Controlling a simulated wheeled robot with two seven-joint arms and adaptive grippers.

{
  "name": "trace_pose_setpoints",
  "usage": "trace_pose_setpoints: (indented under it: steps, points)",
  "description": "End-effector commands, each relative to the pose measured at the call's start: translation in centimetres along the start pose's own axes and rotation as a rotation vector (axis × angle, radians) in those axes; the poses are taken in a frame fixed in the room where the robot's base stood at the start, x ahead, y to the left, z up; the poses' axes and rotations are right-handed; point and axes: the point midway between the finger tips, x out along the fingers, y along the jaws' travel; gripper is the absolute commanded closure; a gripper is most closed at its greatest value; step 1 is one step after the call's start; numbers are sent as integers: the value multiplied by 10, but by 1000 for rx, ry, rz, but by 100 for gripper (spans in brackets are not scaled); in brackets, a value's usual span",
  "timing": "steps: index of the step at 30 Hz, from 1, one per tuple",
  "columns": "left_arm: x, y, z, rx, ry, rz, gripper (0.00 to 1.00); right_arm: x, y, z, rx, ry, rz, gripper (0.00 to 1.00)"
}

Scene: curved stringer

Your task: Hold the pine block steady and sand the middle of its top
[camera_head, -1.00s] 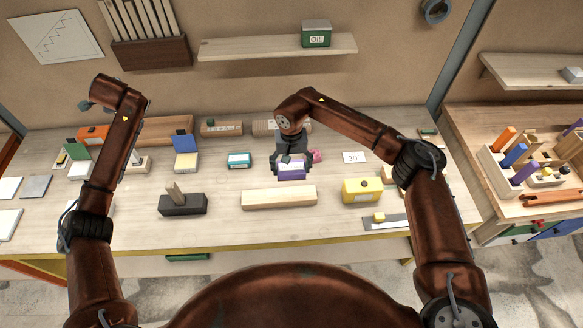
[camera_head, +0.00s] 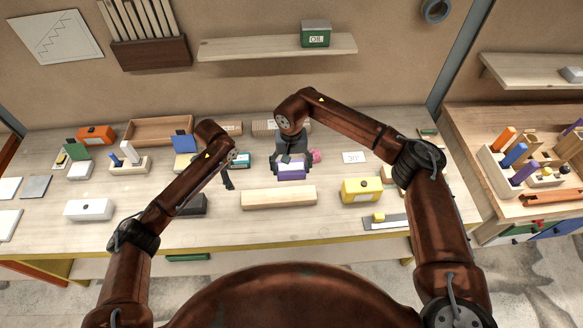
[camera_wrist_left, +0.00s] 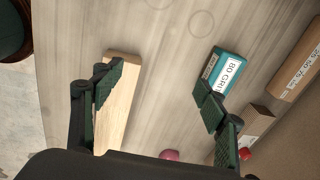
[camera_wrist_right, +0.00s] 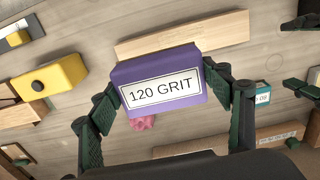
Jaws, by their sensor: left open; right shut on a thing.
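The pine block (camera_head: 279,197) is a long pale bar lying flat on the bench, front middle. It also shows in the left wrist view (camera_wrist_left: 117,118) and the right wrist view (camera_wrist_right: 182,36). My right gripper (camera_head: 291,168) is shut on a purple sanding block labelled 120 GRIT (camera_wrist_right: 160,88), held just behind the pine block. My left gripper (camera_head: 229,183) is open and empty, to the left of the pine block's left end. In the left wrist view the pine block shows beyond the left finger, and the open fingers (camera_wrist_left: 160,92) stand wide apart.
A teal 80 GRIT block (camera_wrist_left: 226,72) lies behind my left gripper. A yellow block (camera_head: 361,190) sits right of the pine block. A dark block (camera_head: 192,206) is partly hidden by my left arm. A pink lump (camera_wrist_right: 143,123) lies behind the purple block.

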Motion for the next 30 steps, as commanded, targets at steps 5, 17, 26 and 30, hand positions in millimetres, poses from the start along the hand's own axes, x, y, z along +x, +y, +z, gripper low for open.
trace_pose_setpoints:
  steps: [5,17,26,30]
  points:
    - [16,37,-31,24,21,87,33,0,0,0,0,0,0,67]
    - [41,55,-42,31,25,126,33,0,0,0,0,1,0,67]
    - [83,60,-43,31,26,126,33,0,0,0,0,0,0,67]
    - [100,62,-44,32,26,124,33,0,0,0,0,0,0,67]
